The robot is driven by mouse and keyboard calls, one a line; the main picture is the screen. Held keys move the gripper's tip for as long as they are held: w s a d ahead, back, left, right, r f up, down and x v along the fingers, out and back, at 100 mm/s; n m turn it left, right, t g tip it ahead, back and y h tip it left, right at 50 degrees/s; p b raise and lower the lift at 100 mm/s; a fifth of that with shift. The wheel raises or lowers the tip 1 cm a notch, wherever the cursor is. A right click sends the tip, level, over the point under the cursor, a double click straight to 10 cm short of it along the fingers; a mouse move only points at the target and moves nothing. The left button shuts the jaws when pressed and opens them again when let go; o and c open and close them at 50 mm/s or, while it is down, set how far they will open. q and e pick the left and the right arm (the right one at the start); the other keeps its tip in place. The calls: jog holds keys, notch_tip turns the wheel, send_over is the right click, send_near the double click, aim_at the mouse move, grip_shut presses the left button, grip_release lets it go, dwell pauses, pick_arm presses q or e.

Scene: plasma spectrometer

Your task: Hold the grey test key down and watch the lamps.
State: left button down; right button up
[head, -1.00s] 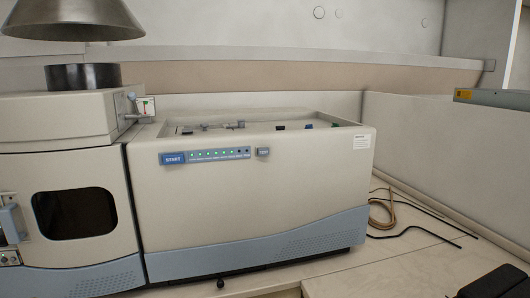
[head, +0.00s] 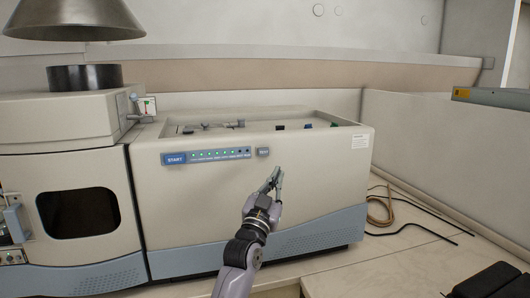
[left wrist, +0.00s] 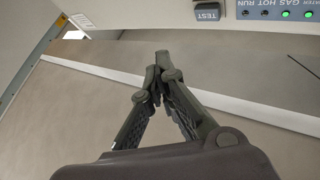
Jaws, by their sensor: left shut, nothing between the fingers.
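The grey test key (head: 263,152) sits on the front of the beige spectrometer, just right of the blue lamp strip. It also shows at the top edge of the left wrist view (left wrist: 207,12), labelled TEST. The lamps (head: 217,154) are a row in that strip; several glow green and the ones at the right end look dark. Some show in the left wrist view (left wrist: 287,14). My left gripper (head: 276,172) is shut and empty, in front of the panel, below and slightly right of the key and apart from it. My right gripper is not in view.
A blue START key (head: 174,158) sits at the strip's left end. The unit with a dark window (head: 77,212) stands at the left. A tan hose (head: 382,208) and black cables lie on the bench at the right. The panel right of the key is clear.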

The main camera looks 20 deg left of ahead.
aim_at(265, 154)
pick_arm(q)
jog(key=shift+t, duration=0.4)
jog(key=r, duration=0.2)
jog(key=s+r, duration=0.1)
jog(key=r, duration=0.1)
jog(key=shift+w+a+f, duration=0.1)
jog(key=shift+w, duration=0.05)
jog(key=shift+w+a+b, duration=0.8)
jog(key=shift+w+b, duration=0.1)
jog(key=shift+w, duration=0.3)
jog(key=shift+w+a+b, duration=0.85)
jog(key=shift+w, duration=0.35)
jog(key=shift+w+a+b, duration=0.8)
jog(key=shift+w+b, duration=0.1)
jog(key=shift+w, duration=0.3)
jog(key=shift+w+a, duration=0.25)
jog(key=shift+w, duration=0.1)
